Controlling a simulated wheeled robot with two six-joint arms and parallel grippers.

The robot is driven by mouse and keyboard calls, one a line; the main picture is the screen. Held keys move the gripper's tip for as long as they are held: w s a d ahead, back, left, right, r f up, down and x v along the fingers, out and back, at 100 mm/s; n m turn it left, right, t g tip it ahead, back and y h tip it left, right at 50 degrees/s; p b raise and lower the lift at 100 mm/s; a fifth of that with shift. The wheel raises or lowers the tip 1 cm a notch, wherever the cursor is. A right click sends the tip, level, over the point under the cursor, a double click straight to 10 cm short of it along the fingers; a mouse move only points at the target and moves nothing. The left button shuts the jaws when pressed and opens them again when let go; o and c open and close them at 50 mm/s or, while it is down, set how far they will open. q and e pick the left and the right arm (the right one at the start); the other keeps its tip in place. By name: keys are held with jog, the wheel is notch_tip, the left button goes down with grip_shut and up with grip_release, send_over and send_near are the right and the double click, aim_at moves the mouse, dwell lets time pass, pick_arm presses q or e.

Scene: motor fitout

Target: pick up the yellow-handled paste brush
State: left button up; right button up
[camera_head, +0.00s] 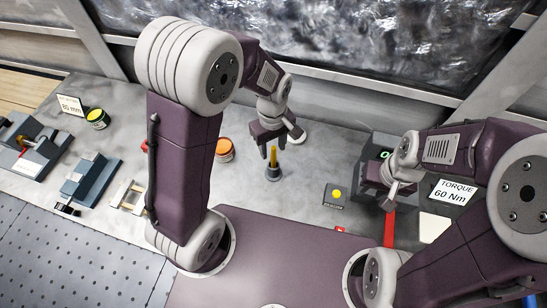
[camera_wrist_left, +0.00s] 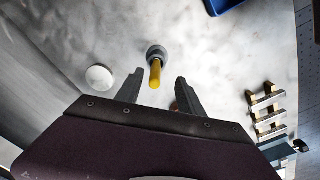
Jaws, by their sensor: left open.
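The yellow-handled paste brush (camera_head: 273,158) stands upright in a small grey holder (camera_head: 273,174) on the grey bench. The handle (camera_wrist_left: 156,74) points up toward the left wrist camera, with the holder (camera_wrist_left: 156,51) beyond it; the bristles are hidden. My left gripper (camera_head: 272,147) is directly above the brush, fingers pointing down. In the left wrist view, its two fingers (camera_wrist_left: 159,77) are apart, with the handle's end between them and a gap on each side. My right gripper (camera_head: 388,196) is far to the right, by a dark box; its finger gap is not clear.
An orange-topped tin (camera_head: 224,149) stands left of the brush, and a white round thing (camera_head: 296,135) behind it. A yellow button (camera_head: 337,194) and a torque sign (camera_head: 451,193) are to the right. Dark fixtures (camera_head: 86,179) and a green-yellow tin (camera_head: 97,118) are far left.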

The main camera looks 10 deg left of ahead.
aim_at(273, 156)
pick_arm(q)
jog(key=shift+f, duration=0.5)
jog(key=shift+w+f, duration=0.5)
jog(key=shift+f, duration=0.05)
notch_tip(273, 156, down, 4)
jog(key=shift+f+p, duration=0.25)
jog(key=shift+p, duration=0.4)
grip_shut()
